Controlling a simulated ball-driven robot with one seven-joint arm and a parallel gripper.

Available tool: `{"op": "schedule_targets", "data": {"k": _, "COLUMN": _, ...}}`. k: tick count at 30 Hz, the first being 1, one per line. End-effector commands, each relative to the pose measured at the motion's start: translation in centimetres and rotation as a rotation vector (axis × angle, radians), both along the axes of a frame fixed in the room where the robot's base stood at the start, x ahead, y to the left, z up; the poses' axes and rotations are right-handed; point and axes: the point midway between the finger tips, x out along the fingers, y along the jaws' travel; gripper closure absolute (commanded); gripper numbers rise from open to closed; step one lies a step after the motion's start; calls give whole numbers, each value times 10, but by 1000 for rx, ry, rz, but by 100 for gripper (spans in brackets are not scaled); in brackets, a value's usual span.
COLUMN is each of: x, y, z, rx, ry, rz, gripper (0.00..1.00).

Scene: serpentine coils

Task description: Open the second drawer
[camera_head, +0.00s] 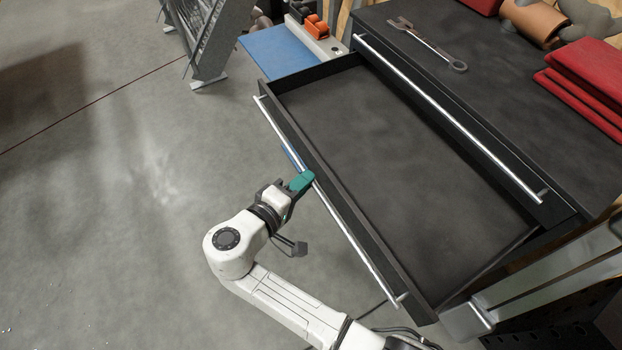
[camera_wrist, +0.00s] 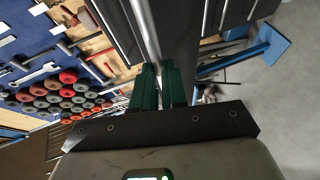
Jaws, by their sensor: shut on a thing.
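The open drawer (camera_head: 400,130) is dark and empty, and it stands far out from the black cabinet, below a closed top drawer with its own silver bar handle (camera_head: 450,118). The open drawer's long silver handle (camera_head: 350,237) runs along its front. My gripper (camera_head: 303,181), with green fingers, is shut on this handle near its middle. In the wrist view, the green fingers of my gripper (camera_wrist: 160,78) close around the silver handle (camera_wrist: 146,30). The exact contact is partly hidden by the fingers.
A wrench (camera_head: 428,43) and red folded cloths (camera_head: 585,85) lie on the cabinet top. A blue-topped surface (camera_head: 277,50) and a grey rack (camera_head: 212,35) stand behind. The grey floor (camera_head: 120,190) at left is clear. Tools hang on a blue wall panel (camera_wrist: 25,38) in the wrist view.

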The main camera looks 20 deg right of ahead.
Motion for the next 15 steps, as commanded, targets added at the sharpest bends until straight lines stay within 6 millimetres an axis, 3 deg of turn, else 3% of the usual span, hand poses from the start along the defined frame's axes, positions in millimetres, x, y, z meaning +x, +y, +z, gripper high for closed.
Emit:
{"op": "schedule_targets", "data": {"k": 14, "x": -1, "y": 4, "z": -1, "rx": 1, "ry": 2, "rz": 2, "gripper": 100}}
{"op": "schedule_targets", "data": {"k": 15, "x": -1, "y": 4, "z": -1, "rx": 1, "ry": 2, "rz": 2, "gripper": 84}}
